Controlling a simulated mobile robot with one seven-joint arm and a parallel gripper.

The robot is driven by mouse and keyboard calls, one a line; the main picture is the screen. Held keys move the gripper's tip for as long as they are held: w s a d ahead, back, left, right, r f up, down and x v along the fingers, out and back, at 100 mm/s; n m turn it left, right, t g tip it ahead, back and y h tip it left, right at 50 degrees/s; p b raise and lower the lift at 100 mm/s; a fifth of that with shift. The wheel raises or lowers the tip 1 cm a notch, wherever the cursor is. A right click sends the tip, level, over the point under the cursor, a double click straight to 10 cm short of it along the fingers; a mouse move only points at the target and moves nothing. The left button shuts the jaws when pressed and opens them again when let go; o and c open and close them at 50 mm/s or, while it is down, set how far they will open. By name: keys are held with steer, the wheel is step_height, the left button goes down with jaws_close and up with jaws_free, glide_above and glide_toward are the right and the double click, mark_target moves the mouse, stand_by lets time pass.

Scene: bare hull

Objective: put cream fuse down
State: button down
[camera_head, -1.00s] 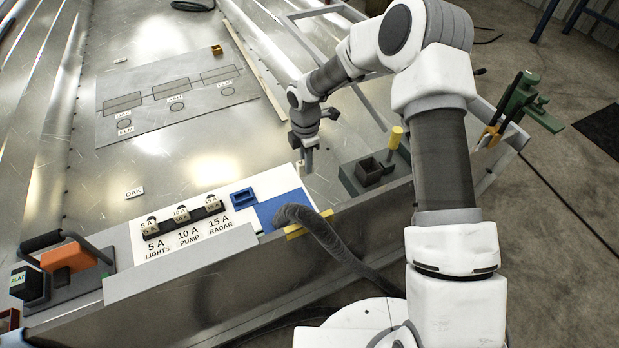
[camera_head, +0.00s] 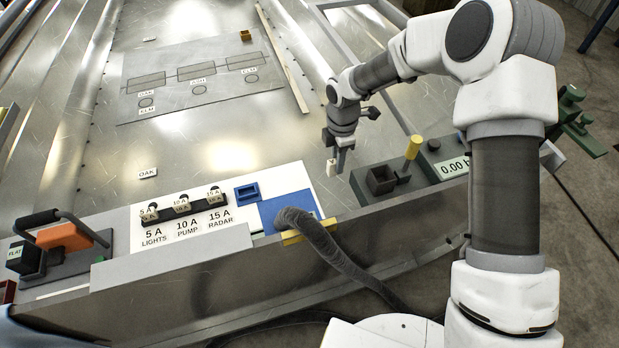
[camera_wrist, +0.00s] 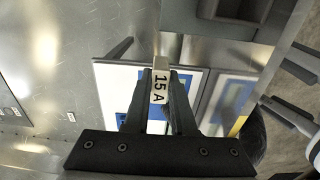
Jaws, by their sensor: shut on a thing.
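My gripper (camera_head: 336,160) is shut on the cream fuse (camera_wrist: 159,85), a small block marked "15 A" in the wrist view. In the head view, the fuse (camera_head: 331,168) hangs below the fingers, just right of the white board (camera_head: 120,243). Whether it touches the metal surface cannot be told. The board carries a black fuse holder (camera_head: 167,215) with several small fuses above the labels 5 A LIGHTS, 10 A PUMP and 15 A RADAR. A blue open tray (camera_head: 248,192) and a flat blue pad (camera_head: 272,212) lie on its right part.
A grey unit with a dark square socket (camera_head: 380,180), a yellow knob (camera_head: 413,147) and a display (camera_head: 453,169) stands right of the gripper. A thick dark hose (camera_head: 325,243) crosses the front edge by the blue pad.

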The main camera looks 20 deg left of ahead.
steer(key=a+f+b, duration=0.1)
steer(key=a+f, duration=0.1)
steer(key=a, duration=0.2)
steer(key=a+f+b, duration=0.1)
steer(key=a+f, duration=0.1)
steer(key=a, duration=0.1)
steer(key=w+a+f+b, duration=0.1)
steer(key=a+f+b, duration=0.1)
steer(key=a+f, duration=0.1)
steer(key=shift+a, duration=0.8)
steer(key=shift+f+b, duration=0.75)
steer(key=shift+f, duration=1.25)
steer(key=shift+f, duration=0.1)
steer(key=c, duration=0.8)
jaws_free()
steer(key=shift+f, duration=0.1)
steer(key=shift+o, duration=0.2)
step_height(320, 180, up, 12)
steer(key=p, duration=0.4)
steer(key=shift+r, duration=0.2)
